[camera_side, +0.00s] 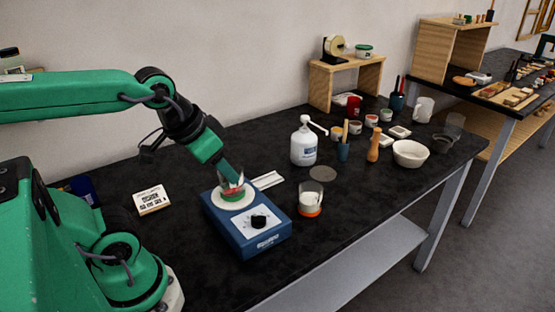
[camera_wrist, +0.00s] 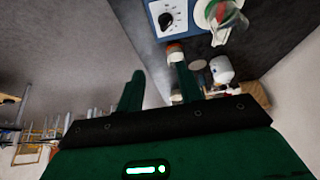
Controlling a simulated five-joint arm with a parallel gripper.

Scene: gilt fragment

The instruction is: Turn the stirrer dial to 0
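The stirrer (camera_side: 245,240) is a blue box with a round white plate and a white front panel. Its black dial (camera_side: 258,221) sits on that panel; the dial also shows in the wrist view (camera_wrist: 166,21), with marks around it. A glass vessel with green and red in it (camera_side: 232,190) stands on the plate. My gripper (camera_side: 232,174) is at this vessel's height in the side view, behind and left of the dial; whether it touches the glass I cannot tell. In the wrist view its two green fingers (camera_wrist: 158,68) are apart, with nothing held between them.
A beaker with an orange base (camera_side: 310,202) stands right of the stirrer. A white pump bottle (camera_side: 303,142) is behind it. A lettered white card (camera_side: 152,199) lies to the left. Several cups, a pestle and a white bowl (camera_side: 409,153) fill the table's right part.

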